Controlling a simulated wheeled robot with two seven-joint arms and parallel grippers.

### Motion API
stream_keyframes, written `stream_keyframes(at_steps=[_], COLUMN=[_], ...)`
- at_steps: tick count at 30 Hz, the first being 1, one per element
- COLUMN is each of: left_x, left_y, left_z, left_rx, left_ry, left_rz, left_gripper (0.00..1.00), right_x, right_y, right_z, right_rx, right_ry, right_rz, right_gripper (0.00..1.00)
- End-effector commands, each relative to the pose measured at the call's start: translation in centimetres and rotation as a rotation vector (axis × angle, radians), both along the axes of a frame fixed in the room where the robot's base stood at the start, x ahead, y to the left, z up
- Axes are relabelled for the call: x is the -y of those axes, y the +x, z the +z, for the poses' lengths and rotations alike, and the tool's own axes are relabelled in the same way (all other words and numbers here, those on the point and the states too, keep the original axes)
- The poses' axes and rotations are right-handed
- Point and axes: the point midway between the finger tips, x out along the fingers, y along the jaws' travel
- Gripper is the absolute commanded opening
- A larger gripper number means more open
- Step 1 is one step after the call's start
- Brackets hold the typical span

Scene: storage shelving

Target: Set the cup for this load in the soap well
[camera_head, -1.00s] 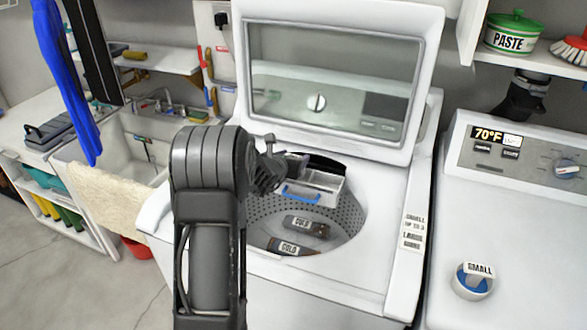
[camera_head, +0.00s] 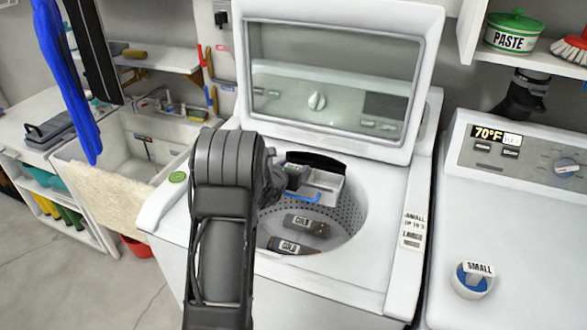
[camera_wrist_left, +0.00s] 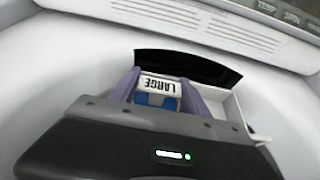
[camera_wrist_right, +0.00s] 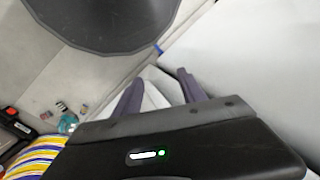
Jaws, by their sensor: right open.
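The soap well (camera_head: 328,183) is a white, blue-edged tray at the back of the open washer's tub mouth. My left gripper (camera_head: 292,180) is over its left part. In the left wrist view, its fingers (camera_wrist_left: 158,88) flank a blue cup with a white LARGE label (camera_wrist_left: 160,87), close against both sides; the well (camera_wrist_left: 230,106) shows to the right. Whether the cup touches the well's floor is hidden. A blue and white cup marked SMALL (camera_head: 473,280) stands on the right machine. In the right wrist view, my right gripper (camera_wrist_right: 158,80) is open and empty.
A washer sign (camera_head: 413,230) reads SMALL and LARGE, its finer print unclear. Dark items labelled COLD (camera_head: 305,224) lie in the tub. The raised lid (camera_head: 330,85) stands behind the well. The right machine's display (camera_head: 487,134) reads 70°F.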

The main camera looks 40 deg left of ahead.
Motion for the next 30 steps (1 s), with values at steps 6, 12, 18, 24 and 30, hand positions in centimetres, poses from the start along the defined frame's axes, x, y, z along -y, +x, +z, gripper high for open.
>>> stream_keyframes(at_steps=[6, 12, 18, 24, 30], left_x=[0.0, 0.0, 0.0, 0.5, 1.6], left_y=[0.0, 0.0, 0.0, -1.7, -5.2], left_z=[0.0, 0.0, 0.4, 1.0, 2.6], left_rx=[-0.001, -0.001, -0.001, 0.001, 0.004], left_ry=[0.0, 0.0, 0.0, -0.001, -0.002], left_rz=[0.0, 0.0, 0.0, 0.002, 0.001], left_gripper=[0.72, 0.76, 0.76, 0.76, 0.76], right_x=[0.0, 0.0, 0.0, 0.0, 0.0], right_y=[0.0, 0.0, 0.0, 0.0, 0.1], right_z=[0.0, 0.0, 0.5, 0.0, -0.5], right_rx=[0.0, 0.0, 0.0, 0.0, 0.003], right_ry=[0.0, 0.0, 0.0, 0.0, 0.002], right_rz=[0.0, 0.0, 0.0, 0.0, 0.0], right_gripper=[0.48, 0.48, 0.48, 0.48, 0.48])
